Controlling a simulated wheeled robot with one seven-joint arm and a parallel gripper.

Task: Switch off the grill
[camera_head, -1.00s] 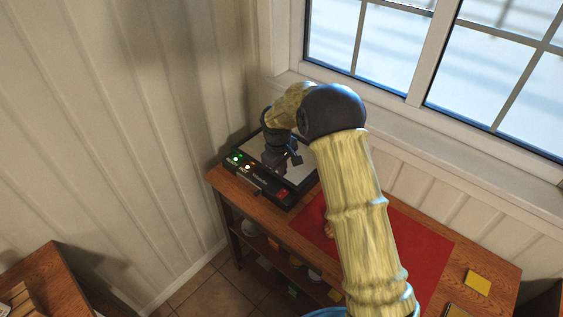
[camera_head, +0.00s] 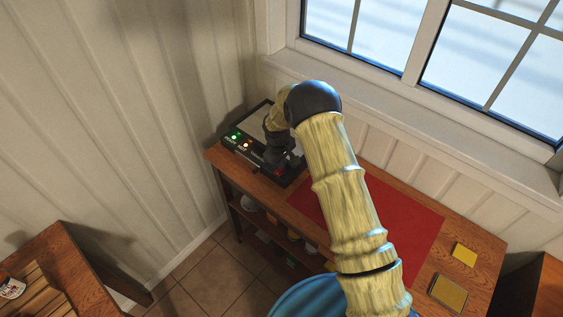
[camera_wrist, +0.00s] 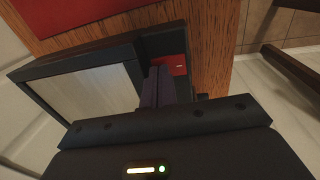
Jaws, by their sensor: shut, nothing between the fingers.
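The grill (camera_head: 256,155) is a flat black box with a pale plate on the wooden table, in the corner by the wall. A green light and a whitish light glow on its front panel. In the wrist view, the grill's pale plate (camera_wrist: 85,97) lies left of my fingers, and a red switch (camera_wrist: 179,64) sits on its panel by the fingertips. My gripper (camera_wrist: 160,72) is shut and empty, with its tips close to the red switch and partly overlapping it. I cannot tell whether they touch. In the head view my gripper (camera_head: 274,164) covers the grill's front right part.
A red mat (camera_head: 400,225) lies on the table right of the grill, with yellow squares beyond it. Dishes stand on the shelf below. The wall and window close off the left and back. Another wooden table (camera_head: 75,275) stands at the lower left.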

